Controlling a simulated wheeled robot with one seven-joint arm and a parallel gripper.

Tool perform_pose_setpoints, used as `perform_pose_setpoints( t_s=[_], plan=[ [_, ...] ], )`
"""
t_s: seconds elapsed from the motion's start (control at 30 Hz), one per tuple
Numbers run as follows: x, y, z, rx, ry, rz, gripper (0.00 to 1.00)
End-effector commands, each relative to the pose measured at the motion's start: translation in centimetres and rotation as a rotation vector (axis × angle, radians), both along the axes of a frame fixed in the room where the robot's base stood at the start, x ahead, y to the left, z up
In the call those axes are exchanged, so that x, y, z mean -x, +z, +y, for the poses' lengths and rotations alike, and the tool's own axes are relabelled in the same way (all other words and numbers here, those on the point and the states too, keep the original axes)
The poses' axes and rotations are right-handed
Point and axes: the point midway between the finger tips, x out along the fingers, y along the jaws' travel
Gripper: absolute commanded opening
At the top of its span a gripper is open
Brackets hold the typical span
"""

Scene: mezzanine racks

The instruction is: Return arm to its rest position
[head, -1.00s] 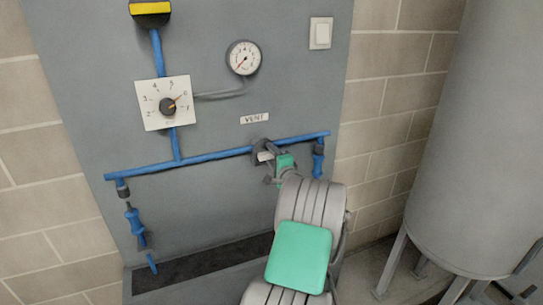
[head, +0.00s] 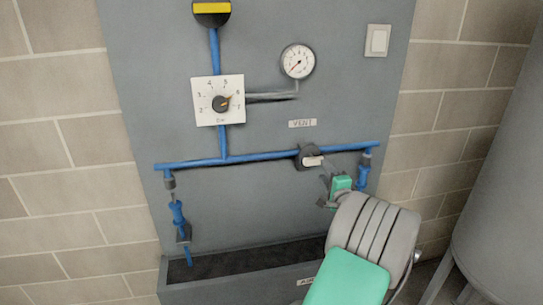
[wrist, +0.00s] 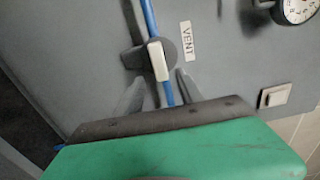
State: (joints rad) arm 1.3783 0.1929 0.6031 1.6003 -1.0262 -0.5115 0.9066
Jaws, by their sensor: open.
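My arm reaches up from the bottom right of the head view. My gripper (head: 324,184) is open and empty, in front of the panel, just below and right of the vent valve (head: 302,156). The valve's pale handle (head: 313,161) lies roughly along the blue pipe. In the wrist view the two grey fingers (wrist: 158,80) stand apart, pointing at the panel. The pale handle (wrist: 158,60) shows beyond and between them, with the VENT label (wrist: 187,40) beside it. I see no contact between fingers and handle.
The grey panel (head: 270,200) carries a dial (head: 220,102), a gauge (head: 298,61), a switch (head: 378,40) and blue pipes (head: 245,156). A blue hose fitting (head: 179,220) hangs at left above a trough (head: 240,285). A large grey tank (head: 500,200) stands at right.

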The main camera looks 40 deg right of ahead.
Motion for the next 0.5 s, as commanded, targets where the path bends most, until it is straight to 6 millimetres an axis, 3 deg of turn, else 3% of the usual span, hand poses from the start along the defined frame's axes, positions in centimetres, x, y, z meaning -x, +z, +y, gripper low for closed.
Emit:
perform_pose_setpoints(
  t_s=[0.1,0.17,0.23,0.33,0.4,0.5],
  plan=[
    [-0.1,-0.1,0.1,0.049,0.003,0.033,0.44],
    [-0.6,-1.9,1.2,0.108,0.063,0.145,0.44],
    [-0.5,-6.2,2.5,0.165,0.15,0.353,0.44],
    [1.6,-13.6,5.2,0.154,0.272,0.61,0.44],
    [3.9,-18.0,7.6,0.122,0.363,0.764,0.44],
    [7.7,-22.7,11.3,0.063,0.491,0.947,0.44]
  ],
)
